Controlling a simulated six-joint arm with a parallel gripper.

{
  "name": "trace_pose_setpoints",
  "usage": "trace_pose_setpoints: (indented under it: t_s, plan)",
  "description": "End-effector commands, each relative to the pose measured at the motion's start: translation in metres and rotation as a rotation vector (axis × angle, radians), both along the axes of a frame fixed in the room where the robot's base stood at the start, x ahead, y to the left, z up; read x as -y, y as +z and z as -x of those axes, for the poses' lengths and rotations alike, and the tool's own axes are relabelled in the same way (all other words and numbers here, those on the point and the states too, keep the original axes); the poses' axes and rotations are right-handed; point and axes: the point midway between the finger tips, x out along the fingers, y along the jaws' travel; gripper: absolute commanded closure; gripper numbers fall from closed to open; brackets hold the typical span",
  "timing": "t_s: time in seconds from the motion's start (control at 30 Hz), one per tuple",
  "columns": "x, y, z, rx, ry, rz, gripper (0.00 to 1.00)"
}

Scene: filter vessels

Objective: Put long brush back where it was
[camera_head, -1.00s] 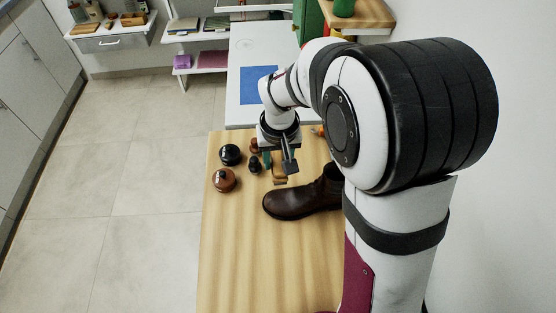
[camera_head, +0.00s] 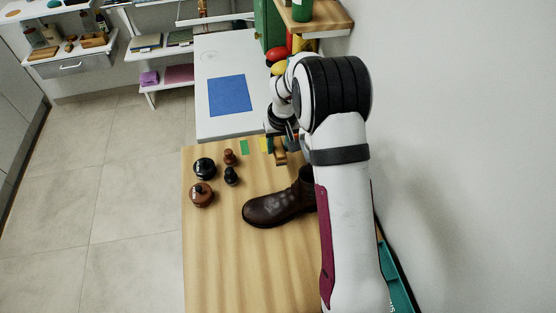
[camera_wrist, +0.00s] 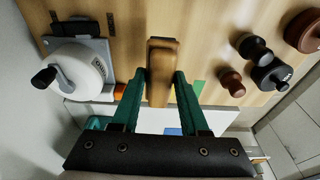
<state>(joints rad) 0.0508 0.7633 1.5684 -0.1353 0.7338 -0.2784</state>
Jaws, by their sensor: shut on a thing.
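The long brush (camera_wrist: 162,62), a light wooden bar, stands between the two teal fingers of my gripper (camera_wrist: 159,92) in the wrist view. The fingers are shut on it. In the head view the wooden end of the brush (camera_head: 280,157) shows beside my arm, over the far part of the wooden table. My gripper (camera_head: 272,143) is there partly hidden by my own arm. I cannot tell whether the brush touches the table.
A brown boot (camera_head: 280,207) stands nearer on the wooden table (camera_head: 225,265). Several black and brown jars (camera_head: 204,168) stand at left. A white device (camera_wrist: 78,68) appears in the wrist view.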

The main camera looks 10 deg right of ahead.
Motion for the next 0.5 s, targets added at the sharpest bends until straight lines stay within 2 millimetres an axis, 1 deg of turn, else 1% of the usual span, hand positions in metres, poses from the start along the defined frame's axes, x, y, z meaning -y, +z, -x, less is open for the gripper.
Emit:
trace_pose_setpoints:
  t_s: [0.3,0.5]
  plan:
    - [0.0,-0.05,0.001,-0.001,0.001,0.0,1.0]
    - [-0.001,-0.05,0.0,0.001,0.001,0.0,1.0]
